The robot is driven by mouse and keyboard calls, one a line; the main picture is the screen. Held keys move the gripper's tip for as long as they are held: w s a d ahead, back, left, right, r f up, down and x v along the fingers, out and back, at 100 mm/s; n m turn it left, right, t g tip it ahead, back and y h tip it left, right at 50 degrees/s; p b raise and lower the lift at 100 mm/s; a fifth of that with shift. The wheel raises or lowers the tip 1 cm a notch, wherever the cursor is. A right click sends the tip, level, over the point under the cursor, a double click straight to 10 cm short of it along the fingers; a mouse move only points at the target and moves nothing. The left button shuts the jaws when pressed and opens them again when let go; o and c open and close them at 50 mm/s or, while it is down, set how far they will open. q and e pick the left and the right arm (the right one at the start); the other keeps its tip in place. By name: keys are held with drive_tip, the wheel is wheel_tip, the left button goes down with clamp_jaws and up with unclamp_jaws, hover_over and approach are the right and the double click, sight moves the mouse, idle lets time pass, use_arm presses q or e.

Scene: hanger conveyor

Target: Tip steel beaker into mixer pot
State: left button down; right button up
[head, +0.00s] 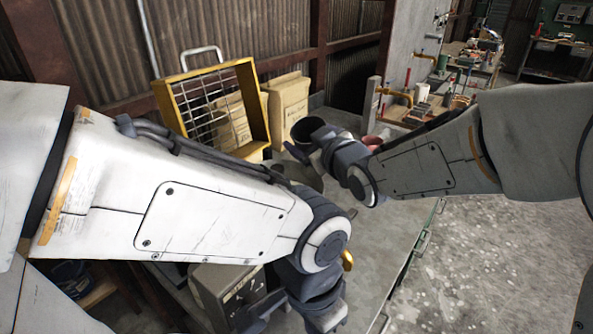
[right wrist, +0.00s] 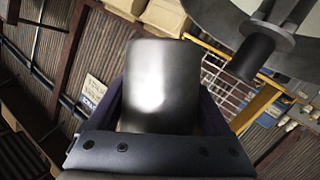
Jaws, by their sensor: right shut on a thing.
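My right gripper (head: 303,149) is shut on the steel beaker, a dark grey cylinder (head: 308,129), near the middle of the head view. In the right wrist view the beaker (right wrist: 160,85) fills the space between the fingers, its side shiny grey. Its contents do not show. A dark rounded shape (head: 306,174) lies below the right gripper, mostly hidden by my arms; I cannot tell if it is the mixer pot. A broad grey round part with a dark shaft (right wrist: 255,57) shows beside the beaker in the wrist view. My left gripper (head: 318,316) is low in the head view, its jaws unclear.
A yellow-framed wire screen (head: 208,103) and paper sacks (head: 288,100) stand behind, against the corrugated wall. A reddish container (head: 372,142) is just right of the right gripper. A grey box (head: 232,290) sits below my left arm. Bare concrete floor (head: 480,265) lies at the right.

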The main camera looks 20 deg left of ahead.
drive_tip(key=shift+s+a+m+g+p, duration=0.15)
drive_tip(key=shift+m+g+p, duration=0.55)
drive_tip(key=shift+p, duration=1.25)
drive_tip(key=shift+s+f+p, duration=0.15)
drive_tip(key=shift+f+p, duration=0.05)
drive_tip(key=shift+p, duration=0.15)
drive_tip(key=shift+f+m, duration=0.15)
drive_tip(key=shift+m, duration=0.15)
drive_tip(key=g+p, duration=0.1)
drive_tip(key=p, duration=0.2)
drive_tip(key=shift+s+m, duration=0.2)
drive_tip(key=shift+m, duration=0.2)
drive_tip(key=shift+p, duration=0.55)
drive_tip(key=shift+s+f+g, duration=0.1)
drive_tip(key=shift+f+g, duration=0.1)
drive_tip(key=shift+g, duration=0.1)
drive_tip(key=shift+a+f+m, duration=0.1)
drive_tip(key=shift+f+m, duration=0.05)
drive_tip(key=shift+m, duration=0.15)
